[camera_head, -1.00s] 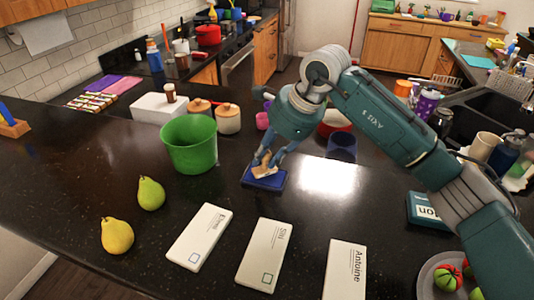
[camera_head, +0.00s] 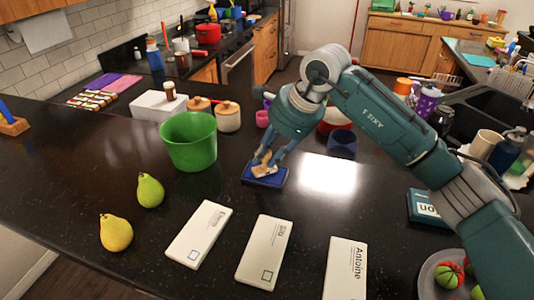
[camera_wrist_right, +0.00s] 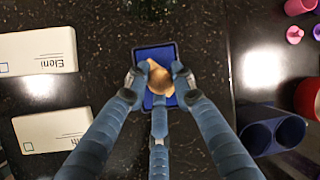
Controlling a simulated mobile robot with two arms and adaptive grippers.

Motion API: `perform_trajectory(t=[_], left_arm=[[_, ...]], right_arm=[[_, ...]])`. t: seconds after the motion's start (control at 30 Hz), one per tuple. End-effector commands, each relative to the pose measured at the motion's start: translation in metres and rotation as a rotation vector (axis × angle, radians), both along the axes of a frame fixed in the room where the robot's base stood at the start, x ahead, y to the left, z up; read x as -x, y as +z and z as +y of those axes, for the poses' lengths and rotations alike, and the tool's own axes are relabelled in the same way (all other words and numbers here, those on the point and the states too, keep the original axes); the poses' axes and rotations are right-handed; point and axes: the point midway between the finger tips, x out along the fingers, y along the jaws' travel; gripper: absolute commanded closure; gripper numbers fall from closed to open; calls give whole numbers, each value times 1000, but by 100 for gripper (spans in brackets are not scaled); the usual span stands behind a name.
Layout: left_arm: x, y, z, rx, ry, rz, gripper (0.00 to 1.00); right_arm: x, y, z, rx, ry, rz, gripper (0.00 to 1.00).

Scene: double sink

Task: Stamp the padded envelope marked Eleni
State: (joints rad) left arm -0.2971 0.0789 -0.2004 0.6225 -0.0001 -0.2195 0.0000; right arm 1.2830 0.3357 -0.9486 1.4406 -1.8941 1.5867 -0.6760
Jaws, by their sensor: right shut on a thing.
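Three white padded envelopes lie in a row on the dark counter. The left one, marked Eleni (camera_head: 198,235), has an empty square outline near its lower end; it also shows at the upper left in the right wrist view (camera_wrist_right: 38,50). My right gripper (camera_head: 265,163) is shut on a wooden stamp (camera_head: 264,170), seen from above in the right wrist view (camera_wrist_right: 160,76). The stamp is at the blue ink pad (camera_head: 248,179); its underside is hidden, so I cannot tell if it is touching. My left gripper is not in view.
The middle envelope (camera_head: 265,250) and one marked Antoine (camera_head: 345,270) lie right of the Eleni one. Two pears (camera_head: 116,233) are at the left. A green bucket (camera_head: 189,145) and a dark blue container (camera_head: 341,143) stand behind. The counter between pad and envelopes is clear.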

Motion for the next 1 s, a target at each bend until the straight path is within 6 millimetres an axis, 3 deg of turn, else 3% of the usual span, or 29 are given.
perform_trajectory(t=[0.57,1.0], left_arm=[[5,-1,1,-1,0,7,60],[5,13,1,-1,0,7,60]], right_arm=[[1,-2,0,1,0,3,93],[0,30,0,0,0,0,93]])
